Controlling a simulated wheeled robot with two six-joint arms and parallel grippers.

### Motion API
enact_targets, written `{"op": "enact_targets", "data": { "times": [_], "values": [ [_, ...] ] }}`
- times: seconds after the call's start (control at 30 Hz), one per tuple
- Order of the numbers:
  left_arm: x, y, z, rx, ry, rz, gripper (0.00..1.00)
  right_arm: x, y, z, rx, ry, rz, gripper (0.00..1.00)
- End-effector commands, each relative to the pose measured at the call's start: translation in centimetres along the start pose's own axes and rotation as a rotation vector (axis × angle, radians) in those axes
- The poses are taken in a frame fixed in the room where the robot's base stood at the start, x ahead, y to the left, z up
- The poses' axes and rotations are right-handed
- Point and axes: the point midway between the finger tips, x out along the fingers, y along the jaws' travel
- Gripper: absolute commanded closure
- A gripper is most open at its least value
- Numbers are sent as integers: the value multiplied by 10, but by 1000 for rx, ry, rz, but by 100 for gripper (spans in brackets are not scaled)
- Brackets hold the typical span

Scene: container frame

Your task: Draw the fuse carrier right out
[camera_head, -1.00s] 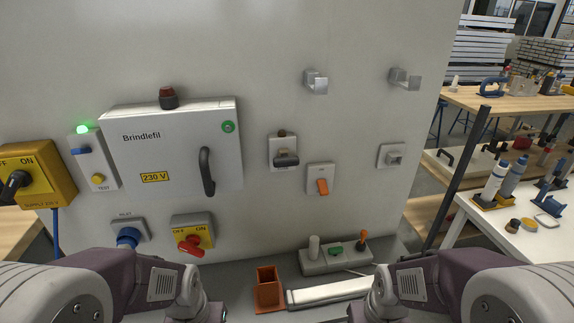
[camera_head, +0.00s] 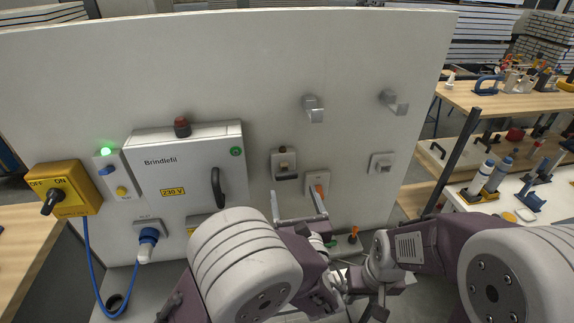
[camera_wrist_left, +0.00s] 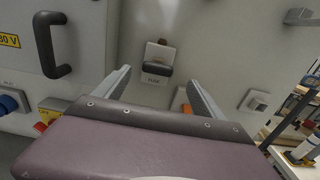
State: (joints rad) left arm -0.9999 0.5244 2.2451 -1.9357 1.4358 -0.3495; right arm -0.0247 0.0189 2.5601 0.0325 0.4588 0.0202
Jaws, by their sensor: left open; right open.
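The fuse carrier (camera_head: 284,163) is a small light unit with a dark handle on the upright panel, right of the Brindlefil box. In the left wrist view the fuse carrier (camera_wrist_left: 158,62) sits beyond my fingers, with a dark handle and a "FUSE" label. My left gripper (camera_head: 296,198) is open and empty, below and short of the carrier. In the wrist view the left gripper (camera_wrist_left: 158,80) has its fingers apart on both sides of the carrier's line, not touching it. My right arm's wrist shows at lower right; its fingers are out of sight.
The Brindlefil box (camera_head: 187,172) with its dark handle (camera_head: 217,187) stands left of the carrier. An orange rocker switch (camera_head: 318,188) is close below right. Two metal hooks (camera_head: 313,109) (camera_head: 393,102) project above. A blue cable (camera_head: 92,265) hangs at left.

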Motion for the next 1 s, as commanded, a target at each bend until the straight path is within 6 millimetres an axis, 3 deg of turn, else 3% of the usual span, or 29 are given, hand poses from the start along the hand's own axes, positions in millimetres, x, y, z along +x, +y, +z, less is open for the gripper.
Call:
{"op": "enact_targets", "data": {
  "times": [0.17,0.53,0.9,1.0],
  "values": [
    [11,1,1,0,1,4,20,-5,0,0,0,0,0,58],
    [81,2,1,-2,3,6,20,-33,-1,-4,0,0,0,58],
    [92,2,-2,-3,3,3,20,-34,-1,-4,0,0,0,58],
    [91,2,-2,-3,3,3,48,-34,-1,-4,0,0,0,58]
  ]
}}
